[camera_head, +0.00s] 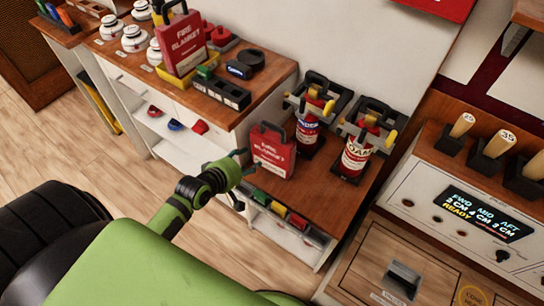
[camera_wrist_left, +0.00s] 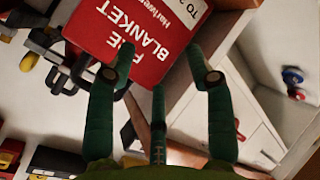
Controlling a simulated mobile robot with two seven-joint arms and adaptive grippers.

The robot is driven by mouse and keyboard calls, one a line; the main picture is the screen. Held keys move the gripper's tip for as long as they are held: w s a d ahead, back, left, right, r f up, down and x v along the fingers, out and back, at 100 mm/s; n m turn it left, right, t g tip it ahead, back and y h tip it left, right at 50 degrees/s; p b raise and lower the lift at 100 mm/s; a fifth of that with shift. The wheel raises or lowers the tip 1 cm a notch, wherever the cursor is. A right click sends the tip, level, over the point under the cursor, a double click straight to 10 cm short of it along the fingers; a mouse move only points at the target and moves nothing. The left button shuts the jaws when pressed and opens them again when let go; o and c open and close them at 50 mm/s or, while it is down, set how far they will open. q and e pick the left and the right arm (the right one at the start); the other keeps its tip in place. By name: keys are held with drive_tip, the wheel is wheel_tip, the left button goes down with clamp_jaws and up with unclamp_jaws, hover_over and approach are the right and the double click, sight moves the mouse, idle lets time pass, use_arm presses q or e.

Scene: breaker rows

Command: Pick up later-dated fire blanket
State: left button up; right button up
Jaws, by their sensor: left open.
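One red fire blanket pack (camera_head: 272,150) with a dark handle stands on the lower wooden shelf top. A second red fire blanket pack (camera_head: 184,44) stands in a yellow tray on the higher wooden top. My left gripper (camera_head: 241,166) is open at the left edge of the lower pack. In the left wrist view a red pack (camera_wrist_left: 132,38) appears upside down, beyond the spread green fingers of the gripper (camera_wrist_left: 157,80). Its print reads "FIRE BLANKET", "Hartwell" and a partly cut "TO 2"; no full date is legible on either pack. My right gripper is out of view.
Two red extinguishers (camera_head: 309,127) (camera_head: 356,153) stand in brackets right of the lower pack. A black box (camera_head: 221,91) and white detectors (camera_head: 134,39) sit on the higher top. Small coloured items (camera_head: 278,209) fill a shelf below. A control panel (camera_head: 466,205) is at right.

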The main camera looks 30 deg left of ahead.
use_arm(q)
drive_tip(key=n+t+h, duration=0.1)
drive_tip(key=n+t, duration=0.1)
approach(272, 125)
drive_tip(key=w+f, duration=0.1)
drive_tip(key=x, duration=0.7)
drive_tip(key=shift+w+d+r, duration=0.1)
drive_tip(key=shift+w+d, duration=0.05)
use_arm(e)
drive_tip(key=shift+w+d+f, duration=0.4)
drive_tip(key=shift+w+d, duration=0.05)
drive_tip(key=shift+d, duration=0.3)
use_arm(q)
clamp_jaws()
drive_tip(key=shift+r, duration=0.15)
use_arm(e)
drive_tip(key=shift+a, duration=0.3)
